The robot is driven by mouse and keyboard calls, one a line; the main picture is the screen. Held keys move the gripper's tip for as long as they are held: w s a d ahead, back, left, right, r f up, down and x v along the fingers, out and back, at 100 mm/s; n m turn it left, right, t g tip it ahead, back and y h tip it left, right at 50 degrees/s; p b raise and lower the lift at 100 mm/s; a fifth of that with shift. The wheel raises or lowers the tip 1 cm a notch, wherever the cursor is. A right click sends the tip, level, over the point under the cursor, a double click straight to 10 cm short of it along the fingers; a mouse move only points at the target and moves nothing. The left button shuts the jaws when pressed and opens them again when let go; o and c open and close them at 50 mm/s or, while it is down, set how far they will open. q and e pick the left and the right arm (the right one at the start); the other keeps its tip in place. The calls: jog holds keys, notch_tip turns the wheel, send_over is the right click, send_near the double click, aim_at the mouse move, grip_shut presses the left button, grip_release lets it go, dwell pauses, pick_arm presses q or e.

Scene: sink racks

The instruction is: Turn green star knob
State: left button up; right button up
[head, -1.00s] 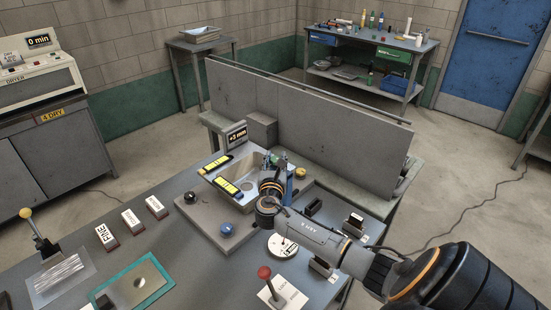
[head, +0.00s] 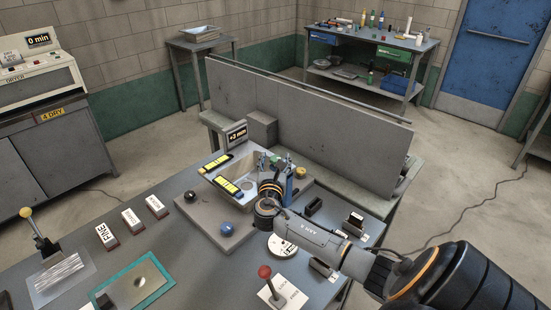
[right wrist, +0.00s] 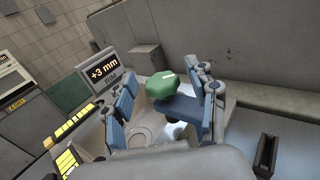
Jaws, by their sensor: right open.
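The green star knob (right wrist: 168,86) shows in the right wrist view, between the two blue-grey fingers of my right gripper (right wrist: 163,78). The fingers are apart, one on each side of the knob. The right finger looks very close to it; I cannot tell whether it touches. In the head view my right gripper (head: 275,163) is over the back right of the grey fixture, and the knob is mostly hidden by its fingers. My left gripper is not in view.
A "+3 mm" display (head: 236,136) stands behind the fixture plate (head: 205,222). Black and blue (head: 226,229) knobs sit at its front. A grey panel (head: 310,108) rises behind. A red-topped lever (head: 265,272) stands in front of my right arm.

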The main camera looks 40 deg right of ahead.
jog(key=v, duration=1.1)
dwell(0.8)
jog(key=x, duration=0.7)
jog(key=b+x, duration=0.1)
jog(key=x, duration=0.2)
jog(key=shift+w+d+f, duration=0.1)
jog(key=shift+f, duration=0.3)
jog(key=c, duration=1.2)
